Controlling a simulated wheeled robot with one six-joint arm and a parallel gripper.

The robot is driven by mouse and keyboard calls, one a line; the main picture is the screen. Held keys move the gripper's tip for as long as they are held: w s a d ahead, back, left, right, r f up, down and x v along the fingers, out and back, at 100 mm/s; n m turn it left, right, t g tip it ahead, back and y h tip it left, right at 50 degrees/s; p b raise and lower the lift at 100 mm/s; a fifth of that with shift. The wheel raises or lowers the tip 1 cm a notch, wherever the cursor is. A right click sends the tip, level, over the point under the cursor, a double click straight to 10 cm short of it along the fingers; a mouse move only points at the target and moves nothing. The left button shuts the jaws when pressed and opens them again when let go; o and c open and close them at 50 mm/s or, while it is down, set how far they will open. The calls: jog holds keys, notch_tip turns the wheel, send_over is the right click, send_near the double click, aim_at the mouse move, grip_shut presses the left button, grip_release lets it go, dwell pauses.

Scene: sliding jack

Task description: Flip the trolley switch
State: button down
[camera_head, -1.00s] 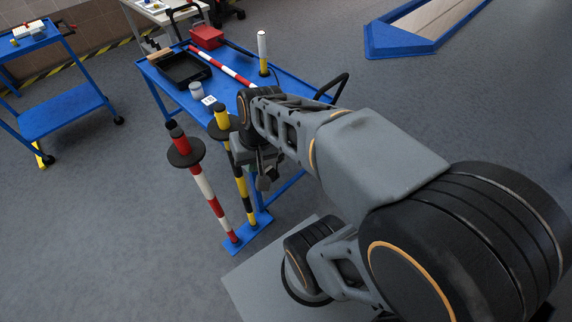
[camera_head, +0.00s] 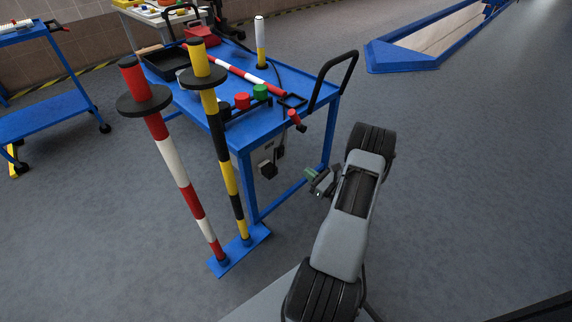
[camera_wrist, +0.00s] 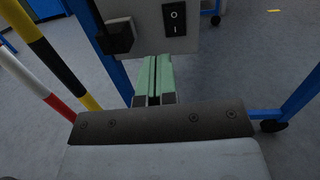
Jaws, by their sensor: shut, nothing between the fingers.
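The black rocker switch (camera_wrist: 174,16), marked I and O, sits on a pale box (camera_wrist: 150,30) at the top of the wrist view. The box (camera_head: 264,158) hangs under the top of the blue trolley (camera_head: 240,138); in the head view I cannot make out the rocker. My gripper (camera_wrist: 155,62) has green fingers closed together with nothing between them. They point at the box, just below the switch in the wrist view, with no clear contact. In the head view my gripper (camera_head: 311,174) is right of the box, apart from it.
A black plug-like block (camera_wrist: 118,36) juts from the box, left of the switch. Red-white (camera_head: 177,165) and yellow-black (camera_head: 224,150) poles stand left on a blue base. A trolley leg (camera_wrist: 300,95) is at right. Red and green buttons (camera_head: 252,97) are on the tabletop. Floor right is clear.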

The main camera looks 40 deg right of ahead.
aim_at(282, 151)
jog(key=shift+s+d+f+m+t+h, duration=0.35)
jog(key=shift+d+f+m+h, duration=0.3)
jog(key=shift+f, duration=0.15)
jog(key=b+x, duration=0.4)
jog(key=x, duration=1)
jog(key=shift+a+f, duration=0.1)
